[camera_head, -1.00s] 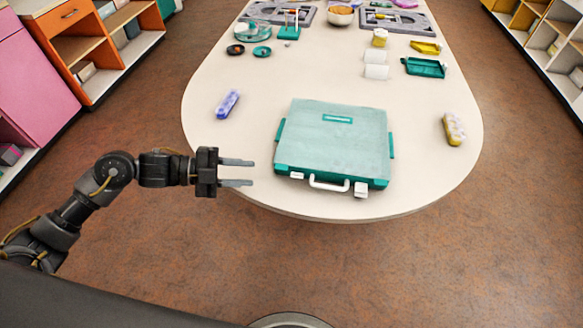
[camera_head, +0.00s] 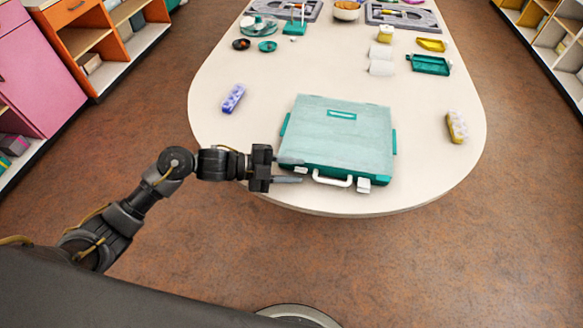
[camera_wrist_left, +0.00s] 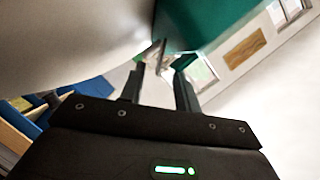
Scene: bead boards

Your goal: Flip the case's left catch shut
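The closed teal case (camera_head: 345,135) lies flat near the table's front edge, its white handle (camera_head: 333,181) facing me. The white right catch (camera_head: 363,185) shows on its front side. My left gripper (camera_head: 302,171) is at the case's front left corner, fingers pointing right, apart with a small gap. The left catch is mostly hidden around the fingertips; I cannot tell whether they touch it. In the left wrist view, the two fingers (camera_wrist_left: 160,80) stand apart below the case's teal side (camera_wrist_left: 200,22). My right gripper is out of view.
The pale table (camera_head: 240,150) has free room left and right of the case. A purple bead box (camera_head: 232,98) lies at the left and a yellow one (camera_head: 456,126) at the right. A teal tray (camera_head: 429,65) and other items are farther back.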

